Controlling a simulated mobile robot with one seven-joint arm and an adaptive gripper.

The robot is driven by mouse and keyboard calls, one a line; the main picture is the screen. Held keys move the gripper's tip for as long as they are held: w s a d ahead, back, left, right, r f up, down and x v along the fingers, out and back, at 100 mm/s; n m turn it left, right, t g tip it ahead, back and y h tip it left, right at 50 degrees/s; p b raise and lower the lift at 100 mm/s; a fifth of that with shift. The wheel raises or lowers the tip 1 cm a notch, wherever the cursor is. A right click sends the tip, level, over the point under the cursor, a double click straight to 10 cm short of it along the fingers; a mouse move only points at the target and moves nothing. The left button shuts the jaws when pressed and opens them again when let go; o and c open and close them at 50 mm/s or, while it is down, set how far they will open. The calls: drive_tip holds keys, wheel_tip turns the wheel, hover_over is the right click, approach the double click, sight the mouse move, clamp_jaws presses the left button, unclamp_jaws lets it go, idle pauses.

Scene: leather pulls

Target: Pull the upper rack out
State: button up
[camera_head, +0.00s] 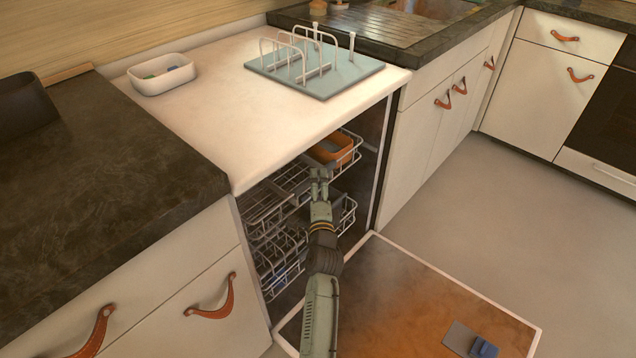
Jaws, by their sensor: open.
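The upper rack (266,212) is a pale wire basket inside the open dishwasher, under the white top. Its right part holds an orange-rimmed container (331,148). My gripper (319,174) is at the rack's front, near its middle, with its fingers pointing into the opening. The fingers look slightly apart, with nothing visible between them. I cannot tell whether they touch the rack's wire. My arm hides part of the rack and of the lower rack (279,265) beneath it.
The dishwasher door (410,290) lies folded down in front, with a blue item (484,347) near its front corner. A white tub (161,75) and a wire holder on a blue-grey mat (340,83) stand on the white top. The floor (520,200) at right is clear.

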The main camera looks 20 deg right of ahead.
drive_tip(key=shift+w+d, duration=0.2)
drive_tip(key=shift+w, duration=0.65)
drive_tip(key=shift+c, duration=0.2)
